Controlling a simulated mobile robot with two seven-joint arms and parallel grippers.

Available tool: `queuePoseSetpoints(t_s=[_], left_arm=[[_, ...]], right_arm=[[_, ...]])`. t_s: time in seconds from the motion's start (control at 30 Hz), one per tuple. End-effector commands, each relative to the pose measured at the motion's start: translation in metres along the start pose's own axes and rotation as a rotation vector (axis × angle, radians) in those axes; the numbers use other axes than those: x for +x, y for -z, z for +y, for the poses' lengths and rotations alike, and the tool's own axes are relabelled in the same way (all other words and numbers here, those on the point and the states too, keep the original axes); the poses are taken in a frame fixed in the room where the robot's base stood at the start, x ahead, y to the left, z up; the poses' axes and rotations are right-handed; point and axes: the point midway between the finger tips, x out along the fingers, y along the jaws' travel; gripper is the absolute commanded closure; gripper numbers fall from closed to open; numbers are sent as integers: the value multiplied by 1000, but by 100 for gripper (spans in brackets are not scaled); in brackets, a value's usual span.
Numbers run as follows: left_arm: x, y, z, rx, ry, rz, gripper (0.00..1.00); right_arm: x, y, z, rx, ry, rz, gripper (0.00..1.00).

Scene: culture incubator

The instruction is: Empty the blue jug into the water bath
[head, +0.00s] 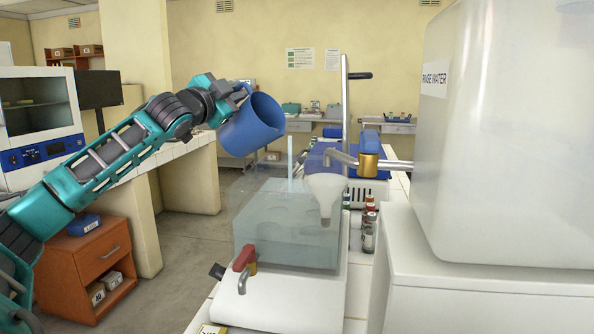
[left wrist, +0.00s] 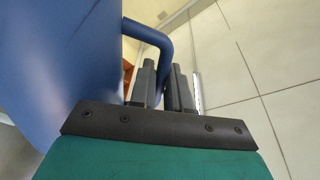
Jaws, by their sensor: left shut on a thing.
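The jug's inside is hidden. My right gripper is not in view.
A red-handled tap (head: 243,258) is at the bath's front. A large rinse water tank (head: 500,140) fills the right. Small bottles (head: 369,228) stand behind. Open floor lies left.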

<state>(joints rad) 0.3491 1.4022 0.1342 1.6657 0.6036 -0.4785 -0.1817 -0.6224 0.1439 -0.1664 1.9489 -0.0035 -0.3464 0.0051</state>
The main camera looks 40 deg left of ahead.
Motion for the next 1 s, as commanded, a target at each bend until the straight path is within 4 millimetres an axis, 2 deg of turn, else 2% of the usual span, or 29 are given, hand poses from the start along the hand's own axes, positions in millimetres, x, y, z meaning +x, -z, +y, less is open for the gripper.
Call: queuePoseSetpoints(t_s=[1.0], left_arm=[[-1,7,2,72,2,17,100]], right_arm=[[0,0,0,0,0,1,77]])
